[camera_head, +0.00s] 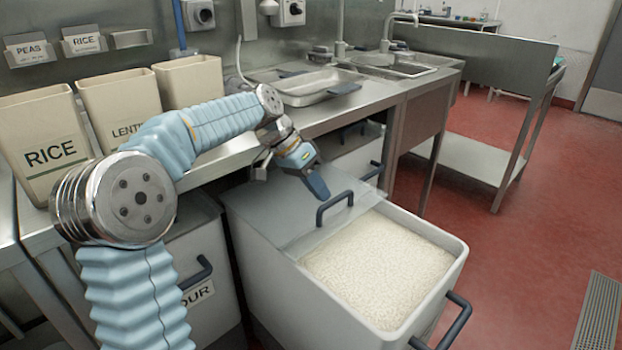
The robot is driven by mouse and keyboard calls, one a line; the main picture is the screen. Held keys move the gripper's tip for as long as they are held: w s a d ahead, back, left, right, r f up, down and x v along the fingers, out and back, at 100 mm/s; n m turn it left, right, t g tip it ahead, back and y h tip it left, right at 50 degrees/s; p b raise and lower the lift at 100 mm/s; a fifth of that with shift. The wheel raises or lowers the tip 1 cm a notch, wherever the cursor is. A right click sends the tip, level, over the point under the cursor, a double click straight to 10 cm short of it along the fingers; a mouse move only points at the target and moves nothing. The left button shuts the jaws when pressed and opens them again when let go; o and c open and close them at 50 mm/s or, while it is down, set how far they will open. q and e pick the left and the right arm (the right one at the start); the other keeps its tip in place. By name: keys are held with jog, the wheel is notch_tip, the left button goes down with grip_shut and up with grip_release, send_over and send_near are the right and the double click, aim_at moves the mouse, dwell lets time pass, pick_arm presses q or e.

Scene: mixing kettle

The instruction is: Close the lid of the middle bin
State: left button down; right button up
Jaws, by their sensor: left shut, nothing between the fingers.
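The middle bin (452,262) is a light grey bin pulled out from under the counter, with white grains (380,262) showing in its open front part. Its grey lid (282,205) covers the rear part and has a dark blue handle (334,204) standing up near its front edge. My left gripper (321,194) is shut and empty, pointing down just behind and left of the lid handle. I cannot tell whether its tips touch the lid. My right gripper is not in view.
A bin with a partly hidden label (198,293) stands left under the counter (235,150). Beige containers (45,130) stand on the counter, with a metal tray (305,88) farther right. Another bin handle (375,171) shows behind. Red floor (520,230) is open on the right.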

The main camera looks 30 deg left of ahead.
pick_arm(q)
jog(key=shift+d+f, duration=0.1)
jog(key=shift+d, duration=0.05)
jog(key=shift+s+d, duration=0.15)
jog(key=shift+d, duration=0.2)
jog(key=s+d+b, duration=0.2)
jog(key=s+d, duration=0.1)
jog(key=d, duration=0.7)
jog(key=s+d+b, duration=0.1)
jog(key=s+d, duration=0.3)
jog(key=d, duration=0.6)
jog(key=shift+s+d+b, duration=0.2)
jog(key=shift+d+b, duration=0.15)
jog(key=shift+d, duration=0.05)
